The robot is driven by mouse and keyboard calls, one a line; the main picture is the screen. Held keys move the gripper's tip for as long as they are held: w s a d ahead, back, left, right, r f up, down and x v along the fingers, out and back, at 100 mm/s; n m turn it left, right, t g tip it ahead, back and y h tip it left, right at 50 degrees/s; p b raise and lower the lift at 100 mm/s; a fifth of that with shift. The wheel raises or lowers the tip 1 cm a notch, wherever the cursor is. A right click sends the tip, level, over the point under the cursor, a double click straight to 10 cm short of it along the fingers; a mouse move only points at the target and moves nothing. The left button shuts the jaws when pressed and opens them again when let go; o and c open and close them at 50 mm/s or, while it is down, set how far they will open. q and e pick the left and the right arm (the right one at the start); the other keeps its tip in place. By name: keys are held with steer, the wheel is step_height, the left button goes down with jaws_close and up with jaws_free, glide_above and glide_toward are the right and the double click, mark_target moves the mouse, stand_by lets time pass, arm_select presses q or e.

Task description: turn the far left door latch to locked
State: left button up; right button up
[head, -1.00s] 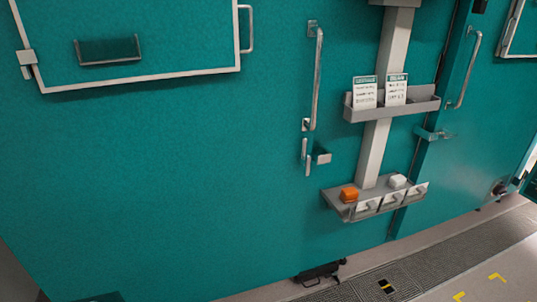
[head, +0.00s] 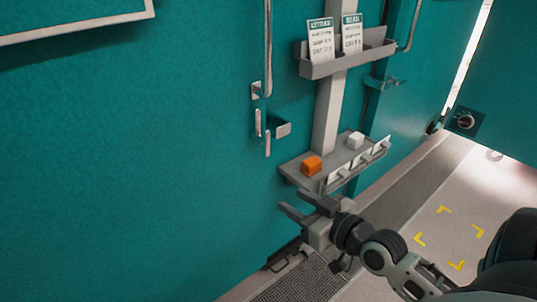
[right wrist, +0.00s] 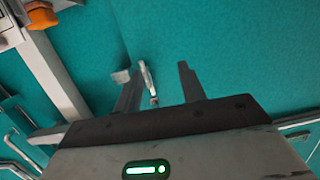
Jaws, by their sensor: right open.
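A door latch with a slim upright metal lever (head: 268,145) and a grey bracket (head: 283,129) sits on the teal door (head: 150,160), below a long vertical handle (head: 268,50). The lever also shows in the right wrist view (right wrist: 147,78), seen between the finger tips. My right gripper (head: 291,203) is open and empty, low in front of the door and below the latch, apart from it. Its two fingers also show in the right wrist view (right wrist: 160,70). My left gripper is not in view.
A grey shelf (head: 300,176) with an orange block (head: 312,165) and a white block (head: 355,140) juts out just above my right gripper. A card holder (head: 318,70) is higher on the post. Another latch (head: 385,82) is farther right. Yellow marks (head: 445,210) lie on the floor.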

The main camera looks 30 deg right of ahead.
mark_target(269, 141)
steer(key=w+d+r+t+b, duration=0.1)
steer(key=w+d+r+t, duration=0.1)
steer(key=d+r, duration=0.3)
steer(key=w, duration=0.5)
steer(key=w+a, duration=0.1)
steer(key=w, duration=0.4)
steer(key=w+p, duration=0.1)
steer(key=w, duration=0.4)
steer(key=shift+w+a+r, duration=0.1)
steer(key=shift+w+a, duration=0.05)
steer(key=shift+a, duration=0.1)
jaws_close()
